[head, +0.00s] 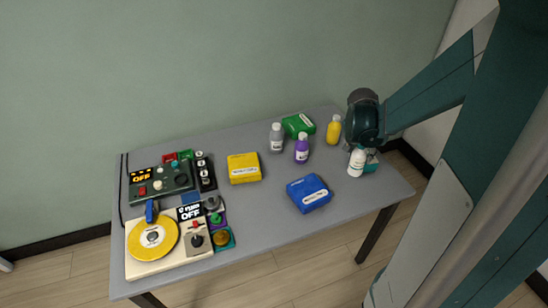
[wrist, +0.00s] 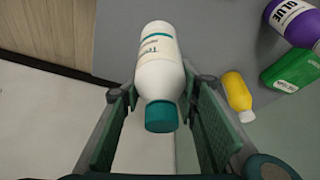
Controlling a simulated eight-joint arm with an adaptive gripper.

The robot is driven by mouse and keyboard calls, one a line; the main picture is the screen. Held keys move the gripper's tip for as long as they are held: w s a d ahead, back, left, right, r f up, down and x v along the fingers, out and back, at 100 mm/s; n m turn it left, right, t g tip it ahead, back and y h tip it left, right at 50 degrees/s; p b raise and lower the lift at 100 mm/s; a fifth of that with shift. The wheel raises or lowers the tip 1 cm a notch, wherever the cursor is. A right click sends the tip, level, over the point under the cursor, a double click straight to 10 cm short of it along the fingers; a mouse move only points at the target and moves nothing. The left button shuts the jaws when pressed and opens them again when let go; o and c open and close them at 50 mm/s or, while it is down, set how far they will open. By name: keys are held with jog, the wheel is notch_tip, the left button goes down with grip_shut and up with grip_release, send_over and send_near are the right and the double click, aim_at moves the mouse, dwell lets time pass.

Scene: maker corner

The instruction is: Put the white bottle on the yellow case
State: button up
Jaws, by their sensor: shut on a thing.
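The white bottle (head: 356,164) is at the right part of the table in the head view. In the wrist view the white bottle (wrist: 160,62) has a teal cap facing the camera and sits between my two fingers. My gripper (wrist: 160,92) is shut on it, with one finger at each side. In the head view my gripper (head: 364,148) partly hides the bottle's top. I cannot tell whether the bottle's base touches the table. The yellow case (head: 243,168) lies flat near the table's middle, well left of my gripper, with its top clear.
A green case (head: 298,125) and a yellow bottle (head: 334,130) are behind. Control boxes and a yellow disc (head: 152,238) fill the table's left end.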

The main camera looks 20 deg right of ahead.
jog(key=w+a+r+n+t+p, duration=0.1)
jog(key=w+a+r+n+p, duration=0.25)
jog(key=w+a, duration=1.4)
jog(key=w+a+r+n+p, duration=0.1)
jog(key=w+a+p, duration=0.1)
jog(key=a, duration=0.8)
jog(key=w+a+t+y+p, duration=0.1)
jog(key=w+a, duration=0.4)
jog(key=a, duration=0.6)
jog(key=shift+w+r+n+p, duration=0.2)
jog(key=shift+r+n+p, duration=0.2)
jog(key=shift+p, duration=0.1)
jog(key=shift+a, duration=0.1)
notch_tip(320, 180, down, 6)
jog(key=shift+b, duration=0.3)
jog(key=shift+f, duration=0.15)
jog(key=shift+f, duration=1.85)
jog(key=shift+f+b, duration=0.15)
jog(key=shift+b, duration=0.15)
